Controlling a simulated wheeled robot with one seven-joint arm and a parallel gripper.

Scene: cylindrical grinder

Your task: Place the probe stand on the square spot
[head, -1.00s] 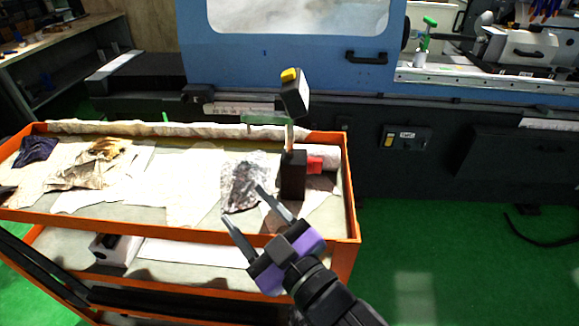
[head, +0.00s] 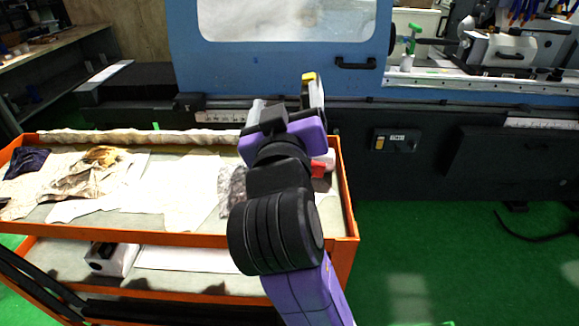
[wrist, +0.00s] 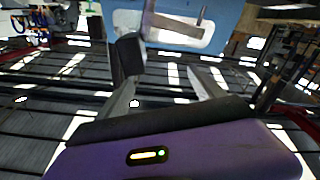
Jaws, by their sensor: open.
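The probe stand is mostly hidden behind my gripper (head: 280,108) in the head view. Only its upper head (head: 316,92) with a yellow top shows, just right of the fingers. In the wrist view, which looks upside down, its dark head (wrist: 128,55) is by the left finger, and its thin post and crossbar show above. My gripper (wrist: 165,85) is open, with a clear gap between the fingers. I cannot tell whether a finger touches the stand. The stand's base is hidden by my arm. I cannot make out a square spot in either view.
An orange-edged cart (head: 150,237) holds rags (head: 95,170), papers and a red object (head: 318,169) close to my arm. The blue grinder door (head: 280,65) stands behind.

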